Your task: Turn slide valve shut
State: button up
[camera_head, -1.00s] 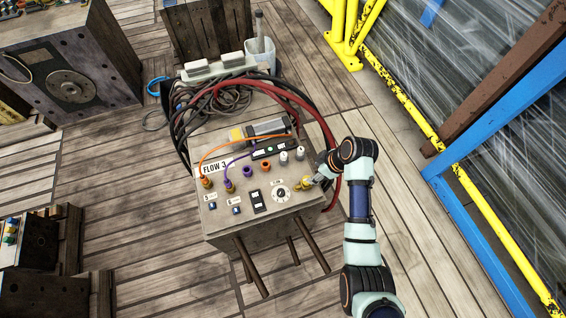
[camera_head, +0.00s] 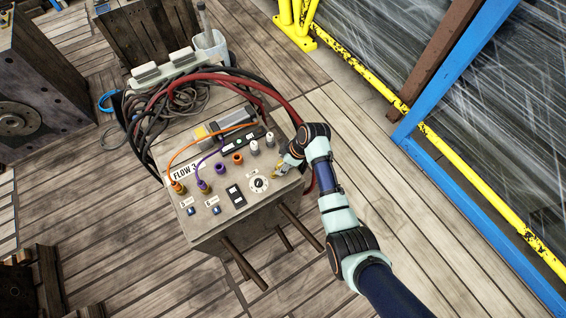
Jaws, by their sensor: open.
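The flow control box (camera_head: 222,222) stands in the middle, its grey top panel tilted towards me, with a label reading FLOW 3. A round white dial with a dark knob (camera_head: 258,183) sits near the panel's right end. A small brass-yellow fitting (camera_head: 276,172) shows just right of the dial, possibly the slide valve; its setting is too small to read. My gripper (camera_head: 282,168) is at this fitting, open, reaching in from the right. I cannot tell whether the fingers touch it, since the wrist hides part of that corner.
Orange and purple plugs with leads (camera_head: 178,187), a black switch (camera_head: 235,196) and two grey-white knobs (camera_head: 254,148) crowd the panel. Red and black hoses (camera_head: 283,103) loop behind the box. A yellow rail (camera_head: 455,157) and blue beam (camera_head: 450,80) stand right.

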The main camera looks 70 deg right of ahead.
jog(key=c, duration=1.1)
jog(key=shift+c, duration=0.2)
jog(key=shift+p, duration=0.35)
jog(key=shift+a+r+m+h+p, duration=0.15)
jog(key=shift+m+h+p, duration=0.15)
jog(key=shift+m+p, duration=0.35)
jog(key=m+p, duration=0.2)
jog(key=shift+r+h+p, duration=0.1)
jog(key=shift+h+p, duration=0.25)
jog(key=shift+h, duration=0.05)
jog(key=m+h+p, duration=0.1)
jog(key=m+p, duration=0.1)
jog(key=m+g+h+p, duration=0.1)
jog(key=m+p, duration=0.1)
jog(key=m, duration=0.1)
jog(key=shift+a+m, duration=0.1)
jog(key=shift+m, duration=0.25)
jog(key=m, duration=0.1)
jog(key=m+g, duration=0.1)
jog(key=m, duration=0.1)
jog(key=m+h+p, duration=0.1)
jog(key=shift+w+f+m, duration=0.15)
jog(key=shift+f+m, duration=0.1)
jog(key=shift+m, duration=0.05)
jog(key=shift+m+g+h+b, duration=0.35)
jog(key=shift+m+g, duration=0.65)
jog(key=shift+m, duration=1.1)
